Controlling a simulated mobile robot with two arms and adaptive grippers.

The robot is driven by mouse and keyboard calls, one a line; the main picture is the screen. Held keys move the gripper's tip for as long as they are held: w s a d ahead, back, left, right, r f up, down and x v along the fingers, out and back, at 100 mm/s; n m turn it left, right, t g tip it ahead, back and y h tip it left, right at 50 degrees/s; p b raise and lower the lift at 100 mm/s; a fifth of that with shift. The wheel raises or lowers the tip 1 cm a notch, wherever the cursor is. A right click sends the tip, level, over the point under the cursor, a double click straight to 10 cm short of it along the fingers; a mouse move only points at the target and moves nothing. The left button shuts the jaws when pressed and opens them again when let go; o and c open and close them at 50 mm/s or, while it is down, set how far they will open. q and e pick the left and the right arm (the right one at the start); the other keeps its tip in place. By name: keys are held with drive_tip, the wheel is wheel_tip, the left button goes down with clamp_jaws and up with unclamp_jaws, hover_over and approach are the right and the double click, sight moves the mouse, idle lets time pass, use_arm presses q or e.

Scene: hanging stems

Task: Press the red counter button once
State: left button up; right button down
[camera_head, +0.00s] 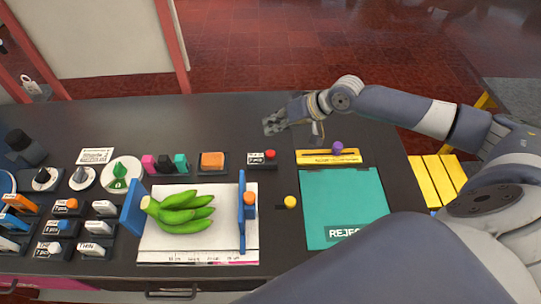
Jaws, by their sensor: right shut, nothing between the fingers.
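A small dark box with a red button (270,154) on top and a white label stands on the black counter, near the middle of the head view. My right gripper (273,124) reaches in from the right and points left. It is shut and empty, and appears behind the red button's box, apart from it in the picture; its height above the counter is hard to judge. My left gripper is not in view.
Green bananas (180,212) lie on a white board between blue plates. An orange block (213,161), a yellow slider with a purple knob (337,147), a yellow knob (290,201) and a teal REJECT mat (345,200) are nearby. Several labelled switches fill the left.

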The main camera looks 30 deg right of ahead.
drive_tip(key=b, duration=0.5)
hover_over(272, 151)
wheel_tip(272, 151, down, 5)
drive_tip(key=shift+r, duration=0.1)
drive_tip(key=shift+f, duration=0.95)
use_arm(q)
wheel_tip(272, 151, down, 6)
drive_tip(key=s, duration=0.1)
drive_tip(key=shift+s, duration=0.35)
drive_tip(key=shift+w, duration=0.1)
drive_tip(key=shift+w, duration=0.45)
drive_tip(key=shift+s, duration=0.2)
use_arm(e)
drive_tip(key=shift+f, duration=0.15)
